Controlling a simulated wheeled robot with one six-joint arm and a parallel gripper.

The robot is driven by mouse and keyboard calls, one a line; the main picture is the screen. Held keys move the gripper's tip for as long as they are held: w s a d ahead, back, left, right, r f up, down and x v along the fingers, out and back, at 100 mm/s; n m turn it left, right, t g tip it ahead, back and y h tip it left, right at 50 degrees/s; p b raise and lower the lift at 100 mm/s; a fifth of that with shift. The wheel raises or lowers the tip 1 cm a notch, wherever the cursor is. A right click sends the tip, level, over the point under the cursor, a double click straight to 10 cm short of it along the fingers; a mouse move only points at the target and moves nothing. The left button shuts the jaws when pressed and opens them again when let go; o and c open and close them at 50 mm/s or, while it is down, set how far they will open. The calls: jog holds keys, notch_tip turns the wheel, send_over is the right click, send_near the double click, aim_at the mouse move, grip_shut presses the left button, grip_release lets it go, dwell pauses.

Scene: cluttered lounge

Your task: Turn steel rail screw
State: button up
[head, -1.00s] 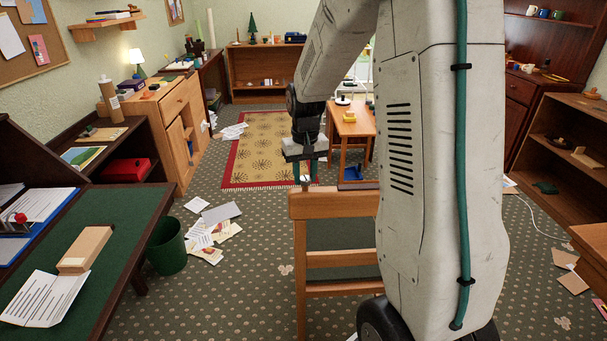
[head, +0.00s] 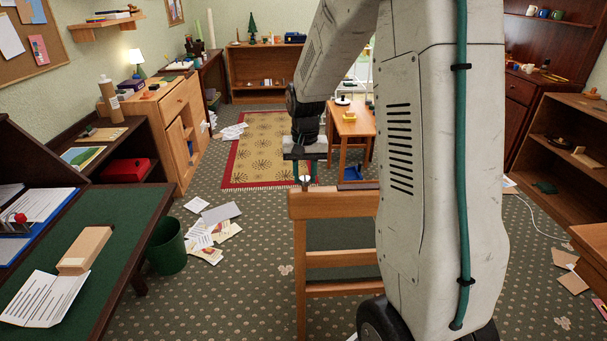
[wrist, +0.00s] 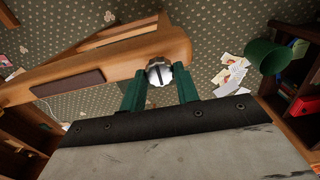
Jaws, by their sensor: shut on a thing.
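The steel rail screw (wrist: 159,73) has a round, fluted head with a dark slot across it, seen from above in the wrist view. It sits at the end of the wooden chair's top rail (wrist: 100,68). In the head view the screw (head: 305,180) is a small bright spot on the rail's left end (head: 330,203). My gripper (wrist: 159,88) has green fingers, one on each side of the screw head, shut on it. In the head view my gripper (head: 305,175) is above that same rail end, partly dark and small.
A green bin (head: 166,246) and scattered papers (head: 212,228) lie on the carpet to the left. A green-topped desk (head: 105,215) stands at the near left. A small wooden table (head: 352,124) stands beyond the chair.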

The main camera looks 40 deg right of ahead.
aim_at(305, 178)
jog(key=o, duration=1)
jog(key=shift+r, duration=0.15)
notch_tip(305, 178, up, 8)
jog(key=shift+f, duration=0.2)
jog(key=s+a+r+n, duration=0.2)
jog(key=s+a, duration=0.3)
jog(key=s, duration=0.4)
jog(key=s+a+r+n+t, duration=0.1)
jog(key=s+a+r+n, duration=0.1)
jog(key=s+a, duration=0.4)
jog(key=s+a+r+n, duration=0.2)
jog(key=s+a, duration=0.4)
jog(key=s, duration=0.6)
jog(key=shift+s+r+n, duration=0.2)
jog(key=shift+r+n, duration=0.1)
jog(key=shift+n, duration=0.2)
